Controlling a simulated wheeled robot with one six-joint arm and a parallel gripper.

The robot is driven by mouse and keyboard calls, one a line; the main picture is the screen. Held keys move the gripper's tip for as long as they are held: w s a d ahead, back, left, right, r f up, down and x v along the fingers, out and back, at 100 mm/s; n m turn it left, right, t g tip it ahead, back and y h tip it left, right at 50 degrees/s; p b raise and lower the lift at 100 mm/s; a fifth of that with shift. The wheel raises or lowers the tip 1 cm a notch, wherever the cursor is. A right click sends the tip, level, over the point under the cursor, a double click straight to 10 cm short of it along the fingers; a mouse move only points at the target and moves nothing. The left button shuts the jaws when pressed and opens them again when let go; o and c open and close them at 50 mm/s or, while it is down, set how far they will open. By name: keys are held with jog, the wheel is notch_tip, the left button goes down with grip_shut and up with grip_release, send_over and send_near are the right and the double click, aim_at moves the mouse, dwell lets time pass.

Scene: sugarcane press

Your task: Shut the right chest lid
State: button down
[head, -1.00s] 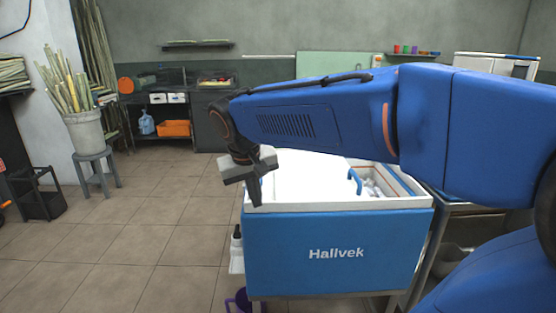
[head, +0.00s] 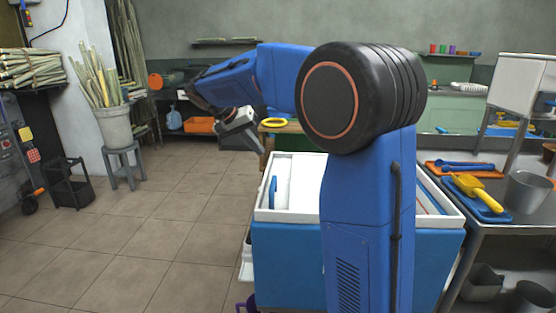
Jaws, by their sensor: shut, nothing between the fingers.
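The chest (head: 285,265) is a blue box with a white rim, standing in front of me. White lid surface shows in its left part, with a blue bar handle (head: 273,190) standing on it. My arm stands in front of the middle of the chest and hides much of its top. Only a strip of its right side shows, with blue and orange lines along the rim. I cannot tell how the right lid stands. My gripper (head: 260,152) is shut and empty, in the air near the chest's far left corner, apart from the handle.
A metal table (head: 500,235) on the right holds trays, a yellow scoop (head: 480,191) and a metal pot (head: 527,192). A yellow ring (head: 273,122) lies on a wooden table behind the chest. A stool (head: 124,165) with a cane bucket stands left. The tiled floor left of the chest is free.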

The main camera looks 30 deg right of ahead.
jog(key=x, duration=0.9)
jog(key=shift+d+f, duration=0.15)
jog(key=shift+f, duration=0.05)
jog(key=shift+s+d, duration=0.6)
jog(key=shift+d, duration=0.4)
jog(key=shift+s+d+f, duration=0.1)
jog(key=shift+s+d, duration=0.4)
jog(key=shift+d, duration=0.25)
jog(key=s+d, duration=0.3)
jog(key=d, duration=0.2)
jog(key=s+d, duration=0.4)
jog(key=d, duration=0.1)
jog(key=s+d, duration=0.3)
jog(key=d, duration=0.2)
jog(key=shift+s+d, duration=0.2)
jog(key=shift+s, duration=0.05)
